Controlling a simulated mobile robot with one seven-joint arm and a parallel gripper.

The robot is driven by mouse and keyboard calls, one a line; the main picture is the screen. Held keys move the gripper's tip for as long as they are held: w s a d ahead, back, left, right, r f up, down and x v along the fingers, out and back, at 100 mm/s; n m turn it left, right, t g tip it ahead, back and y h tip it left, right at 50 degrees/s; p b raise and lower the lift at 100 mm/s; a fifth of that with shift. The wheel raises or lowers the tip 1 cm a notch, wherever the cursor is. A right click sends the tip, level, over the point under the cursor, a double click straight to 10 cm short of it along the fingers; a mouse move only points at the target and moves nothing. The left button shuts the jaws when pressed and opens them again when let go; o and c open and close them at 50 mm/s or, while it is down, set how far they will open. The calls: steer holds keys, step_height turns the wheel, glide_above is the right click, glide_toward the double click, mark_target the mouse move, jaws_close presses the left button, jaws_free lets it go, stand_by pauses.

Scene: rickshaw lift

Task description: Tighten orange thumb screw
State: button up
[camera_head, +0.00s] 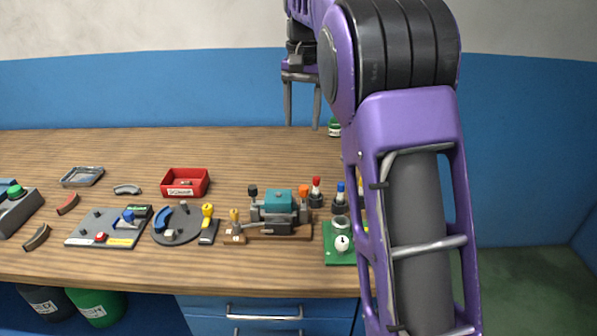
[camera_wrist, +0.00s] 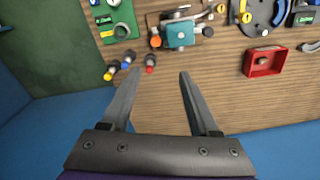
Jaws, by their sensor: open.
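The orange thumb screw (camera_head: 304,190) sits at the right end of a small fixture with a teal block (camera_head: 278,198) on a wooden base. In the wrist view the orange screw (camera_wrist: 155,41) shows beside the teal block (camera_wrist: 180,34), beyond my fingertips. My gripper (camera_head: 302,124) is open and empty, raised above the back of the table with its fingers pointing down. In the wrist view the two fingers of my gripper (camera_wrist: 160,72) are spread apart, touching nothing.
Red-topped (camera_head: 316,188) and blue-topped (camera_head: 340,192) posts stand close right of the screw. A green board (camera_head: 335,258) with a white knob is in front, partly hidden by my arm. A black knob (camera_head: 253,192) and red tray (camera_head: 185,183) are left. The back of the table is mostly clear.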

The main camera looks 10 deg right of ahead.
mark_target(304, 187)
steer(key=f+b, duration=0.1)
steer(key=f, duration=0.5)
steer(key=f+b, duration=0.1)
steer(key=f, duration=0.4)
steer(key=f+b, duration=0.1)
steer(key=f, duration=0.5)
steer(key=shift+s+d+f+b, duration=0.15)
steer(key=shift+d+f+b, duration=0.1)
steer(key=shift+f+b, duration=0.1)
jaws_close()
